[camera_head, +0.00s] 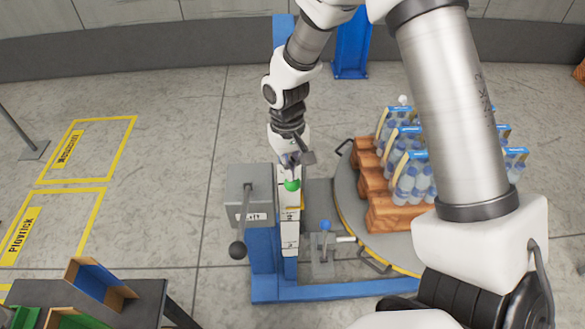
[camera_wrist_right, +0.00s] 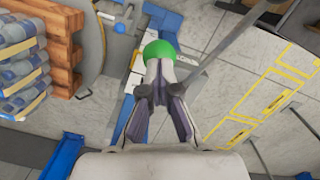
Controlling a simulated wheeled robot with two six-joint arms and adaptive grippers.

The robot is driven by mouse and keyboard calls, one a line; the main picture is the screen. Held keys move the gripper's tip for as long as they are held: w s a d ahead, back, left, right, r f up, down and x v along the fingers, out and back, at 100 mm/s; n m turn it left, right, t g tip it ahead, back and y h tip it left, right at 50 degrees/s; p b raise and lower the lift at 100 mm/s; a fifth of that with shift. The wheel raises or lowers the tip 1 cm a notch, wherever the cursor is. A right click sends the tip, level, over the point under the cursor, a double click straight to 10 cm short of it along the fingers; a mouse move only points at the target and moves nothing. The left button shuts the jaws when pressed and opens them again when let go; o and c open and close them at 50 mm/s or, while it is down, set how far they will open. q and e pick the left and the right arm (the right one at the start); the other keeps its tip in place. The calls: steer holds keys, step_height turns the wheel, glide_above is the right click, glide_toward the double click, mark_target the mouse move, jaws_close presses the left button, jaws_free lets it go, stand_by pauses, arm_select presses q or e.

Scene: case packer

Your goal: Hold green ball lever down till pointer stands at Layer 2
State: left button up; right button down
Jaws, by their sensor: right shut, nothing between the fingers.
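The green ball (camera_head: 292,185) of the lever sits in front of a white scale (camera_head: 290,228) with dark marks, on a blue post. My right gripper (camera_head: 290,167) is shut and empty, its fingertips directly above the ball. In the right wrist view, the fingertips (camera_wrist_right: 158,68) are at the edge of the green ball (camera_wrist_right: 159,48) and seem to touch it. The lever's arm is mostly hidden. I cannot make out the pointer or read which layer it stands at. My left gripper is not in view.
A grey box with a black ball lever (camera_head: 237,250) stands left of the scale. A blue-topped lever (camera_head: 325,226) is to its right. A round turntable (camera_head: 347,205) carries wooden crates and packs of bottles.

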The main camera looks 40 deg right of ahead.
steer(key=w, duration=0.1)
steer(key=w+p, duration=0.1)
steer(key=w+r+p, duration=0.1)
steer(key=shift+d, duration=0.25)
step_height(320, 180, up, 12)
steer(key=w, duration=0.1)
steer(key=shift+w, duration=0.15)
stand_by(0.6)
steer(key=s, duration=0.1)
steer(key=s+f, duration=0.1)
steer(key=s, duration=0.1)
steer(key=shift+s+a+f, duration=0.2)
steer(key=shift+s+f, duration=0.15)
